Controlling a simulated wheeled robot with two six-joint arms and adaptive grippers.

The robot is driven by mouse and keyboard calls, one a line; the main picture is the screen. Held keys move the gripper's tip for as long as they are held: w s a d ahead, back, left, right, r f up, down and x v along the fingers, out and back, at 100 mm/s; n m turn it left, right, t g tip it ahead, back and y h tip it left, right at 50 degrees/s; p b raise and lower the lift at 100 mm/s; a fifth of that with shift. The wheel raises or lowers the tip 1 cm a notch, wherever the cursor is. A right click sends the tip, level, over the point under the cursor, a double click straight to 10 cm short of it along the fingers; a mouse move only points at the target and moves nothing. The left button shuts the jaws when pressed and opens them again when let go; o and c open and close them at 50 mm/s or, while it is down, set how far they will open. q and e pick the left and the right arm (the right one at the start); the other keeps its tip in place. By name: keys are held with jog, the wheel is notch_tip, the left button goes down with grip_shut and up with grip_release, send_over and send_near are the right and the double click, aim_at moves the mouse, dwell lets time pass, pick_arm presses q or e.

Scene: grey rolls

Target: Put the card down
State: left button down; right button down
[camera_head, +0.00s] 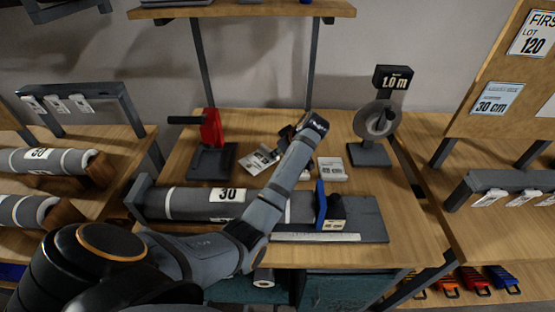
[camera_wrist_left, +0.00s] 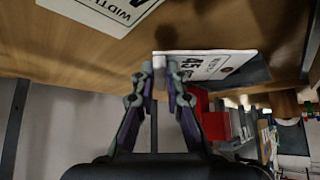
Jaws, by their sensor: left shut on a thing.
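My left gripper (camera_head: 284,140) is over the middle of the wooden table, its arm reaching in from the lower left. In the left wrist view its fingertips (camera_wrist_left: 159,66) are closed at the edge of a white card (camera_wrist_left: 208,64) with "45" printed on it. In the head view this card (camera_head: 259,159) shows left of the fingers, low near the tabletop; I cannot tell whether it touches the wood. A dark patch lies beside it. A second white card (camera_head: 332,169), marked "WIDTH" in the left wrist view (camera_wrist_left: 110,8), lies to the right. My right gripper is not in view.
A grey roll marked 30 (camera_head: 190,202) lies in front, beside a blue upright piece (camera_head: 321,205). A shelf (camera_head: 240,10) hangs behind.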

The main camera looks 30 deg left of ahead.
aim_at(277, 158)
pick_arm(q)
notch_tip(277, 158, down, 3)
jog(key=shift+r, duration=0.2)
jog(key=shift+w+f, duration=0.1)
jog(key=shift+f, duration=0.3)
jog(key=c, duration=1.4)
grip_release()
jog(key=shift+f, duration=0.1)
jog(key=v, duration=1.2)
